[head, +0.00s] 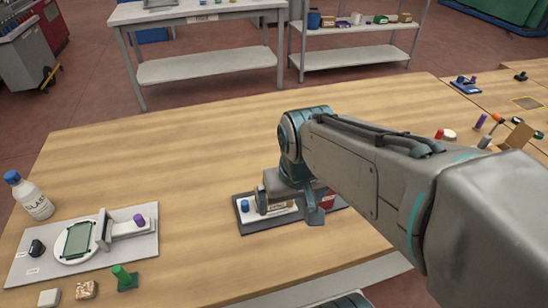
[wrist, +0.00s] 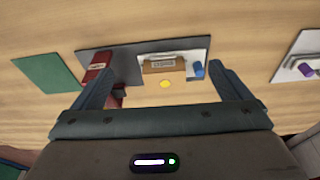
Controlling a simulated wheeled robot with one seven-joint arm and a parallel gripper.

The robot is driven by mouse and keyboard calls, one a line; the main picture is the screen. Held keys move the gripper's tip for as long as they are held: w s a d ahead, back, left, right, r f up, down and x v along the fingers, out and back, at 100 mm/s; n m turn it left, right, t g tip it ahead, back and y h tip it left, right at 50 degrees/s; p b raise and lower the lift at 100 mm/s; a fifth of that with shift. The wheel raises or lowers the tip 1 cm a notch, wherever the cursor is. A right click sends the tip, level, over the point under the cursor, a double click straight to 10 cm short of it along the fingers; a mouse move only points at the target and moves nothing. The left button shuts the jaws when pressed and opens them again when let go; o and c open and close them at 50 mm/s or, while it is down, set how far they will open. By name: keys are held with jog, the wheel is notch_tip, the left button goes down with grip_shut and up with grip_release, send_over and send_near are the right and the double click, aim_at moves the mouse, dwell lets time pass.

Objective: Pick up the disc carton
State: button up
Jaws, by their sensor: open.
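A small brown labelled carton (wrist: 162,65), which I take for the disc carton, stands on a white plate (wrist: 147,57) on a dark grey tray (wrist: 120,57). Its label is too small to read surely. In the head view the carton (head: 282,204) is partly hidden by my gripper (head: 289,207). My gripper also shows in the wrist view (wrist: 166,72), open and empty, its fingers spread wide to either side of the carton in the picture. I cannot tell its exact height above the tray.
A blue cylinder (wrist: 198,69) stands beside the carton, and a red box (wrist: 96,66) on the tray's other end. A plate with a purple knob (head: 139,219) and a bottle (head: 34,198) are left. The table behind is clear.

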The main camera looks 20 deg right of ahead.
jog(key=w+r+g+p, duration=0.2)
jog(key=w+p, duration=0.2)
jog(key=w, duration=0.7)
jog(key=shift+g, duration=0.3)
jog(key=f, duration=0.6)
jog(key=w+f, duration=0.1)
jog(key=f, duration=0.2)
jog(key=shift+a, duration=0.15)
jog(key=shift+w+f+p, duration=0.2)
jog(key=shift+f+p, duration=0.25)
jog(key=shift+f, duration=2.3)
jog(key=c, duration=0.9)
